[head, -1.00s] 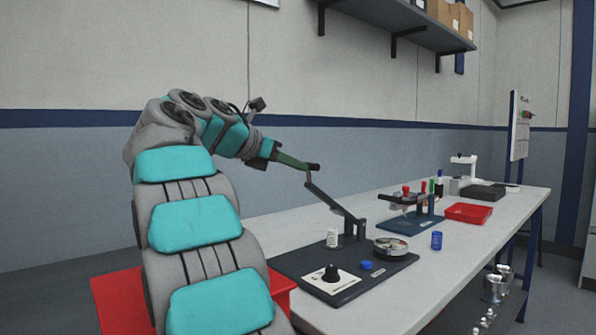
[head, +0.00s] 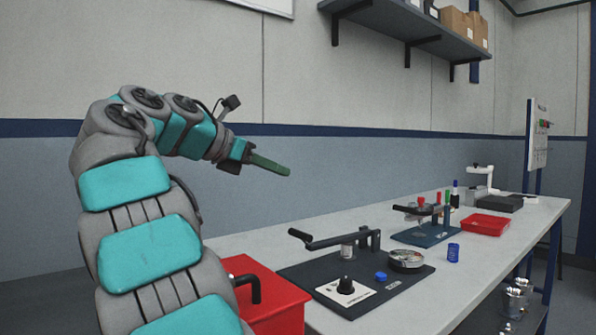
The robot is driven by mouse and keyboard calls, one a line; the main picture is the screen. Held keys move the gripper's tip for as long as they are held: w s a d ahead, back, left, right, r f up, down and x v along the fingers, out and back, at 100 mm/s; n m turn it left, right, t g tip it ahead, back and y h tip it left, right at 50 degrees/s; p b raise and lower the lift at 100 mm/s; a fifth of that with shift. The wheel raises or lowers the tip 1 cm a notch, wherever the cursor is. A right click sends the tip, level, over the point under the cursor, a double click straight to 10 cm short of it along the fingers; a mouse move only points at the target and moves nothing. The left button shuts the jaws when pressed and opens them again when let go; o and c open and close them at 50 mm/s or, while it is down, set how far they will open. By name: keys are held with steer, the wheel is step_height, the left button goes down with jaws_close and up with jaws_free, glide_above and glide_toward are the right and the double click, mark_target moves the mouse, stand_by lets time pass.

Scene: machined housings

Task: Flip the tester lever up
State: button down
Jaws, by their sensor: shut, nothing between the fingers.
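The tester (head: 315,277) is a dark base plate on the near part of the bench, with a white dial panel (head: 346,292), a blue button (head: 381,276) and a round gauge (head: 406,259). Its black lever (head: 336,242) runs from a post at the back right to a handle (head: 299,236) at the left. The lever lies low, close to level. My gripper (head: 287,171) is shut and empty, its green fingers pointing right and slightly down. It is in the air above the lever handle, clearly apart from it.
A blue fixture (head: 428,234) with red-tipped clamps stands beyond the tester. A red tray (head: 484,225) and a small blue cylinder (head: 453,252) are also on the bench (head: 470,270). A wall shelf (head: 415,32) hangs above. The air around my gripper is clear.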

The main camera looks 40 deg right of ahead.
steer(key=w+a, duration=0.1)
steer(key=a, duration=0.6)
steer(key=shift+a, duration=0.25)
steer(key=shift+d+f, duration=0.1)
steer(key=shift+f, duration=0.05)
